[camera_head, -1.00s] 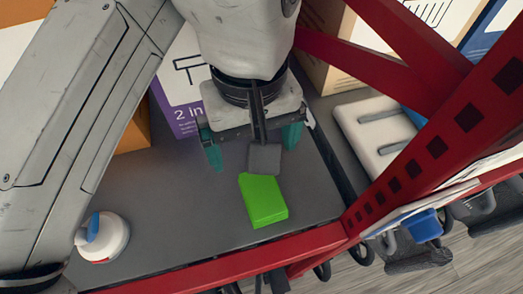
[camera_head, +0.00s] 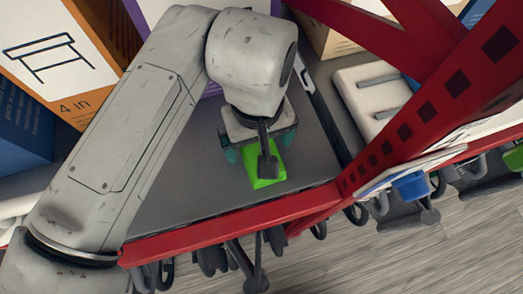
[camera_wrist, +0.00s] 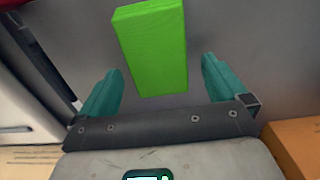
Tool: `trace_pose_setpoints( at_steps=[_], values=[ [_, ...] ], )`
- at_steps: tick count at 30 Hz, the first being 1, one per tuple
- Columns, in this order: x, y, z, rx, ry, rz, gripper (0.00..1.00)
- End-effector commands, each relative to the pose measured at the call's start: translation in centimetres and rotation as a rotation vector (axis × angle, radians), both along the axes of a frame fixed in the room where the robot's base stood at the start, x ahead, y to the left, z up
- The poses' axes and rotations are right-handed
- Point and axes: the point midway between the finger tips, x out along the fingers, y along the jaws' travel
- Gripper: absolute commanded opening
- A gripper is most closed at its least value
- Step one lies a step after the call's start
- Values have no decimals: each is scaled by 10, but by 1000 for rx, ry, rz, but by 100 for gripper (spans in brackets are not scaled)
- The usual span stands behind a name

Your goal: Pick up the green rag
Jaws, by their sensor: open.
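The green rag (camera_head: 268,179) is a bright green folded block lying on the grey shelf (camera_head: 185,190), near its red front edge. My gripper (camera_head: 258,155) is over the rag in the head view and hides part of it. In the wrist view the rag (camera_wrist: 152,48) lies ahead of and roughly between the two teal fingers of my gripper (camera_wrist: 162,85). The fingers are apart and empty, with the rag's near end close to the gap. I cannot tell the exact height of the fingers above it.
A red upright and braces (camera_head: 430,115) of the rack stand to the right. A red beam (camera_head: 230,222) runs along the shelf front. Cartons (camera_head: 65,50) stand at the back left. A white item with grey bars (camera_head: 375,105) lies beyond the shelf's right side.

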Motion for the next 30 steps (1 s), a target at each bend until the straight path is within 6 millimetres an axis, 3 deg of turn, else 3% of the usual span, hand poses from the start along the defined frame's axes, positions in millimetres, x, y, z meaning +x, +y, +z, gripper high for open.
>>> trace_pose_setpoints(
  at_steps=[5, 23, 30],
  values=[
    [0, 0, 0, 0, 0, 0, 98],
    [0, 0, 0, 1, 0, 0, 41],
    [0, 0, 1, 1, 0, 0, 39]
  ],
)
